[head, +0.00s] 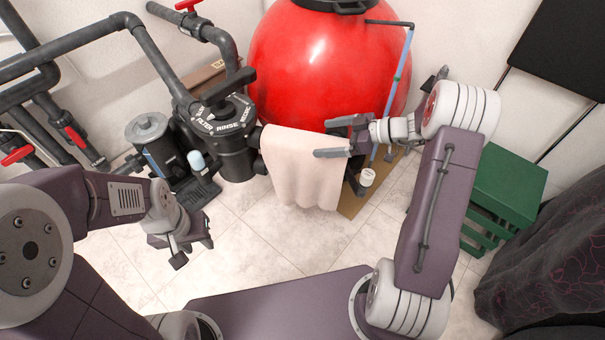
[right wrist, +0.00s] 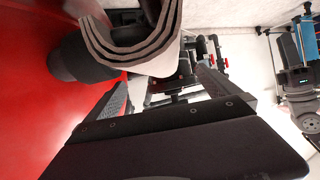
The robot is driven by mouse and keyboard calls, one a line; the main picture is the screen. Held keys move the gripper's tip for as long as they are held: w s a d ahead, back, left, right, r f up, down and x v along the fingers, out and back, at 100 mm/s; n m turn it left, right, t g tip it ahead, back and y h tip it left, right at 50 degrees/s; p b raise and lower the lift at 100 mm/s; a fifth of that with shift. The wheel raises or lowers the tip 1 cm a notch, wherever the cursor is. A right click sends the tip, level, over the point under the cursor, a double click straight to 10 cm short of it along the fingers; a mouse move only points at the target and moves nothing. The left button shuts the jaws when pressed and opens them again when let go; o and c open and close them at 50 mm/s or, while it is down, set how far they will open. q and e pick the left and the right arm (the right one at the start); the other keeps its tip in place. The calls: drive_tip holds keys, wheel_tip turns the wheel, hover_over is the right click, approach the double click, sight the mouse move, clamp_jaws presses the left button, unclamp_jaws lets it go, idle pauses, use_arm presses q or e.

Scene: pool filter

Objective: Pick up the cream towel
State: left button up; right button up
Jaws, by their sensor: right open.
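The cream towel (head: 300,172) hangs draped over a dark pipe beside the filter valve, in front of the red tank. My right gripper (head: 333,138) is open at the towel's right edge, with one finger near its upper right side. In the right wrist view, the towel's layered edge (right wrist: 135,52) shows ahead of the open right gripper (right wrist: 158,95); I cannot tell whether they touch. The pipe under the towel is mostly hidden. My left gripper (head: 190,252) is low at the left, empty and apart from the towel, its fingers seemingly spread.
The red tank (head: 315,60) stands close behind the towel. The black multiport valve (head: 226,125) and pump (head: 160,150) stand to its left. A green crate (head: 508,178) and dark cloth (head: 550,260) are at right. Tiled floor (head: 250,255) in front is clear.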

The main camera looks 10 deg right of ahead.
sight(310, 139)
drive_tip(key=b+x, duration=0.2)
drive_tip(key=x, duration=0.2)
drive_tip(key=shift+s+a, duration=0.1)
drive_tip(key=shift+a, duration=0.2)
drive_tip(key=shift+w+a+f, duration=0.1)
drive_tip(key=shift+w+a, duration=0.15)
drive_tip(key=c, duration=1.9)
drive_tip(key=shift+s+b, duration=0.1)
drive_tip(key=shift+b, duration=0.3)
drive_tip(key=shift+s+r+b, duration=0.15)
drive_tip(key=shift+r+b, duration=0.15)
drive_tip(key=shift+b, duration=0.05)
wheel_tip(310, 139, up, 7)
drive_tip(key=shift+a+p, duration=0.1)
drive_tip(key=shift+p, duration=1)
drive_tip(key=shift+s+a+f+b, duration=0.25)
drive_tip(key=shift+s+f+b, duration=0.35)
drive_tip(key=shift+b, duration=0.55)
drive_tip(key=s+a+b, duration=0.3)
drive_tip(key=s+b, duration=0.1)
drive_tip(key=s, duration=0.4)
drive_tip(key=s+a+b, duration=0.4)
drive_tip(key=s+b, duration=0.1)
drive_tip(key=s, duration=0.3)
drive_tip(key=shift+s+a+r, duration=0.3)
drive_tip(key=shift+s+r, duration=0.05)
